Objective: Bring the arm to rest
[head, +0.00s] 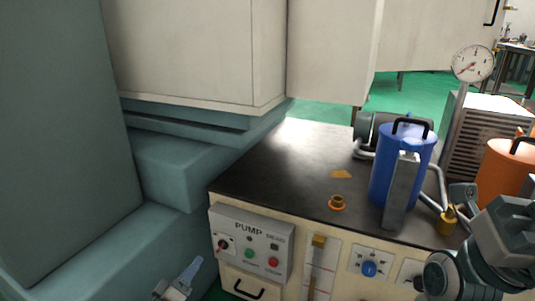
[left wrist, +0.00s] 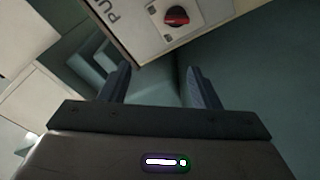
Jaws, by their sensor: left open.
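My left gripper (head: 187,276) shows at the bottom edge of the head view, in front of the left end of the pump panel. In the left wrist view its two dark fingers (left wrist: 158,78) stand wide apart with nothing between them, so it is open and empty. The red and black rotary knob (left wrist: 176,16) lies beyond the fingertips, apart from them; it also shows in the head view (head: 222,245). Links of my right arm fill the lower right corner of the head view; I cannot make out the right gripper there.
The pump panel (head: 240,226) has lamps and buttons, with a black drawer handle (head: 249,291) below. On the dark bench top (head: 270,165) stand a blue cylinder (head: 381,170) and an orange ring (head: 338,203). A teal machine body (head: 165,165) stands close on the left.

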